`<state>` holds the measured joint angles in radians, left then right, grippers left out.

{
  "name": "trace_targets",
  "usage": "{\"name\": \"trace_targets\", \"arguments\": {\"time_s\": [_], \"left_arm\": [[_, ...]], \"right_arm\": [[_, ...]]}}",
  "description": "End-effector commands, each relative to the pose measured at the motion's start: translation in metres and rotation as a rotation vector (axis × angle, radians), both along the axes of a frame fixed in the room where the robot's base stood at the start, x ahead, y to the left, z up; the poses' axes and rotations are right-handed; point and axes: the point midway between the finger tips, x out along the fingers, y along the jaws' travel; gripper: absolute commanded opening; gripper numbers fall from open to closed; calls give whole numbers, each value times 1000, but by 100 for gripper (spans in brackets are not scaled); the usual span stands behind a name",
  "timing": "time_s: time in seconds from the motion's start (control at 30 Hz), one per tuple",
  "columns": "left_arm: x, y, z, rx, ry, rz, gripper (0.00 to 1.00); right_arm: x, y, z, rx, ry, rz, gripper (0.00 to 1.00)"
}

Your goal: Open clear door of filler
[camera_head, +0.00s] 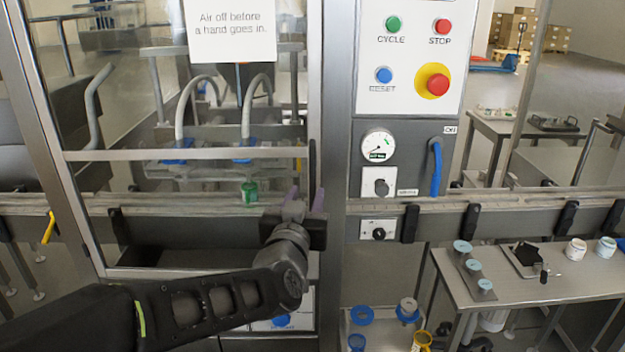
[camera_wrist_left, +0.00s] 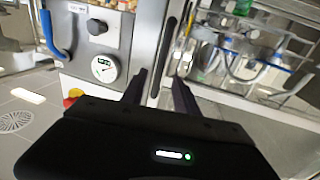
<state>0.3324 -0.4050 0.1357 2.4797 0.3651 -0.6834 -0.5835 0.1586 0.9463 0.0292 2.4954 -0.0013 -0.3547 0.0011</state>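The clear door (camera_head: 120,155) of the filler fills the left of the head view in a metal frame and looks shut. A dark upright handle (camera_head: 312,158) is on its right edge; it also shows in the left wrist view (camera_wrist_left: 167,45). My left gripper (camera_head: 305,203) is just below the handle in the head view, its fingers pointing up. In the left wrist view its two fingers (camera_wrist_left: 160,85) are apart, and the handle lies in line with the gap between them. I cannot tell whether they touch it. My right gripper is out of view.
A control panel (camera_head: 408,60) with buttons stands right of the door, above a gauge (camera_head: 378,146) and a blue lever (camera_head: 436,168). A sign (camera_head: 243,30) about air hangs at the door's top. A side table (camera_head: 545,285) with small jars is at lower right.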

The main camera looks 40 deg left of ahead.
Motion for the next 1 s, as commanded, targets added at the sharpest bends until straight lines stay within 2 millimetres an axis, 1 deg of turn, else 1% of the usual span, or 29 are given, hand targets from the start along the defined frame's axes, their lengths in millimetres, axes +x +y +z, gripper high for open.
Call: {"name": "trace_targets", "arguments": {"time_s": [0.17, 0.4, 0.5, 0.63, 0.87, 1.0], "left_arm": [[17, 8, 0, 0, 2, -1, 36], [51, 25, 1, 0, 3, 0, 36], [61, 30, 1, -1, 2, 1, 36], [67, 33, 0, -1, 0, 1, 36], [67, 33, 0, 0, 0, 0, 36], [67, 33, 0, 0, 0, 0, 26]], "right_arm": [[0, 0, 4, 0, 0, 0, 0], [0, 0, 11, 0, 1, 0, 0], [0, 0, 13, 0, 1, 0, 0], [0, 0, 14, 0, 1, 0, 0], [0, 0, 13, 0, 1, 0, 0], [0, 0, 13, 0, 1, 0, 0]]}}
